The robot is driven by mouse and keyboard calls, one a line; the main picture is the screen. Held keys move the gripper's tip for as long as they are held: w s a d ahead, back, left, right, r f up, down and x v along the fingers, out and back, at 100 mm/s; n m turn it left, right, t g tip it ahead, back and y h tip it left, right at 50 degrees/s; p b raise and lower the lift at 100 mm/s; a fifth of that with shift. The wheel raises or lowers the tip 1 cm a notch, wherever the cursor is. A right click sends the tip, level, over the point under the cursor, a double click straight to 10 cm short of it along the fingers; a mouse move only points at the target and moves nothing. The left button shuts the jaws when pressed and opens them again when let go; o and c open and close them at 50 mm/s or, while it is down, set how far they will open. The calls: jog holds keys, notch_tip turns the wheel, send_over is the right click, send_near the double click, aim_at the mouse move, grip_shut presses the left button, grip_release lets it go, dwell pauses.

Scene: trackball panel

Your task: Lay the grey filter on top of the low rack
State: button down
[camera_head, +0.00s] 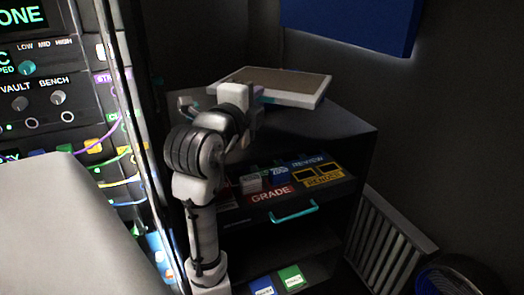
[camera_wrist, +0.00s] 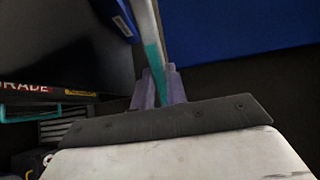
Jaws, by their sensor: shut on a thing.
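The grey filter (camera_head: 275,82) is a flat panel with a pale frame and teal marks on its edge. In the head view it lies roughly level over the top of the low rack (camera_head: 335,125); I cannot tell whether it touches all along. My gripper (camera_head: 256,98) is at the filter's near edge, shut on the frame. In the wrist view my gripper's fingers (camera_wrist: 160,88) pinch the filter's frame (camera_wrist: 147,32) at its teal strip. Most of the filter is out of the wrist view.
An open drawer (camera_head: 292,217) with a teal handle and labelled cases sits below the rack top. A slatted grille (camera_head: 385,245) and a dark round bin (camera_head: 455,278) stand on the right. A blue panel (camera_head: 350,22) hangs above. A cabled panel (camera_head: 60,100) is on the left.

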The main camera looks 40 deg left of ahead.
notch_tip(320, 180, down, 16)
jog(key=shift+r+p, duration=0.2)
jog(key=shift+p, duration=0.4)
jog(key=shift+f, duration=0.15)
jog(key=c, duration=1.4)
grip_release()
